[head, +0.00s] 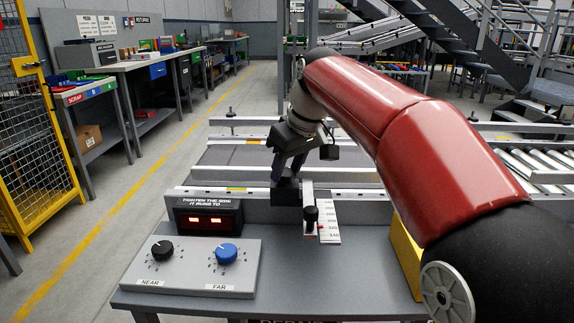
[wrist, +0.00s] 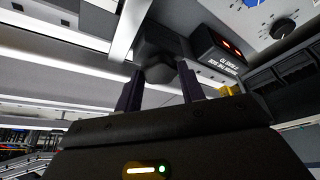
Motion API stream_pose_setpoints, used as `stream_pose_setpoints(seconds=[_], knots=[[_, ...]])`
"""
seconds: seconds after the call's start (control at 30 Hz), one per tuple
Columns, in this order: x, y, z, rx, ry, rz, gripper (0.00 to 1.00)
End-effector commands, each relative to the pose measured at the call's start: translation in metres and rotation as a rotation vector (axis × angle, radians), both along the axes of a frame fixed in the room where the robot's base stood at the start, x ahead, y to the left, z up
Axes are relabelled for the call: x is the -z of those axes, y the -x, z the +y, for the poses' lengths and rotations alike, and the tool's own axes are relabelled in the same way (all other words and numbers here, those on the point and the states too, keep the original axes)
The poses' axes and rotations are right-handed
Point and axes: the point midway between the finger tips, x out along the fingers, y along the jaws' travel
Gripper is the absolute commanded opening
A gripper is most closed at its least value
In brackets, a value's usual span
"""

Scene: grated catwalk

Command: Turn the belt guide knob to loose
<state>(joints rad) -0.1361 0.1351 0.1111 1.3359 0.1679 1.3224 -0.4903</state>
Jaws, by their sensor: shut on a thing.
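My gripper (head: 287,174) reaches down at the centre of the head view to a black block (head: 286,192) on the near guide rail. In the wrist view, the two dark fingers of my gripper (wrist: 160,88) stand on either side of a dark knob (wrist: 160,72) under that block, and they are shut on it. I take this dark knob as the belt guide knob. Its markings are hidden or too dark to read, and its turn angle cannot be told.
A grey panel (head: 190,282) holds a black NEAR knob (head: 162,250) and a blue FAR knob (head: 227,253). Behind it is a display (head: 208,217) with two lit orange marks. A numbered scale (head: 328,230) with a black-knobbed slider (head: 311,214) stands right of the block.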

Motion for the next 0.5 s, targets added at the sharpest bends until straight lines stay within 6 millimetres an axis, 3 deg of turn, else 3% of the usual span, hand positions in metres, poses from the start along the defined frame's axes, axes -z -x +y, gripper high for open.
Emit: stream_pose_setpoints(seconds=[0.5], knots=[[-0.0007,-0.002,-0.0016,-0.219,-0.001,-0.002,0.16]])
